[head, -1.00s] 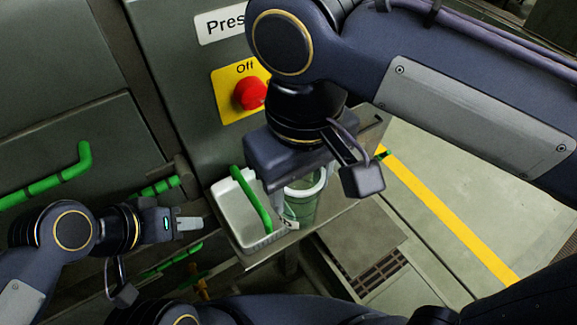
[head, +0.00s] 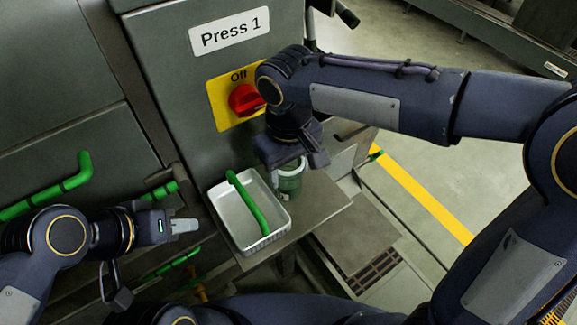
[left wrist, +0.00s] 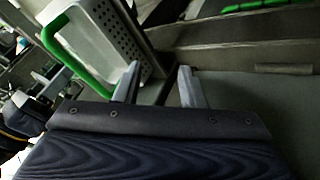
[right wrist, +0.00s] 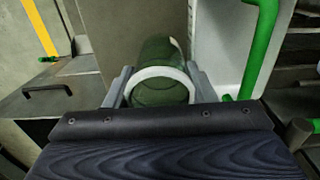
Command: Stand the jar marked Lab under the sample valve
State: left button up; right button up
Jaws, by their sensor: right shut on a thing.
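The jar (head: 291,182) is green glass with a white rim; any marking on it is not readable. My right gripper (head: 290,170) is shut on it near the rim. In the right wrist view the jar (right wrist: 160,72) is between the two fingers, mouth toward the camera. It is beside the white tray; whether its base touches the shelf I cannot tell. A small green handle (head: 376,154) shows right of the press; I cannot tell whether it belongs to the sample valve. My left gripper (head: 184,226) is open and empty, left of the tray; its fingers are apart in the left wrist view (left wrist: 158,75).
The white tray (head: 275,238) with a green handle (head: 248,202) stands on the grey shelf (head: 322,203). Behind is the press panel with a red switch (head: 245,99) marked Off. Green pipes (head: 45,190) run at left. A yellow floor line (head: 420,195) lies right; the shelf's right part is clear.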

jog(key=shift+f, duration=0.25)
jog(key=shift+f, duration=0.15)
jog(key=o, duration=1)
notch_tip(320, 180, up, 13)
jog(key=shift+f, duration=0.2)
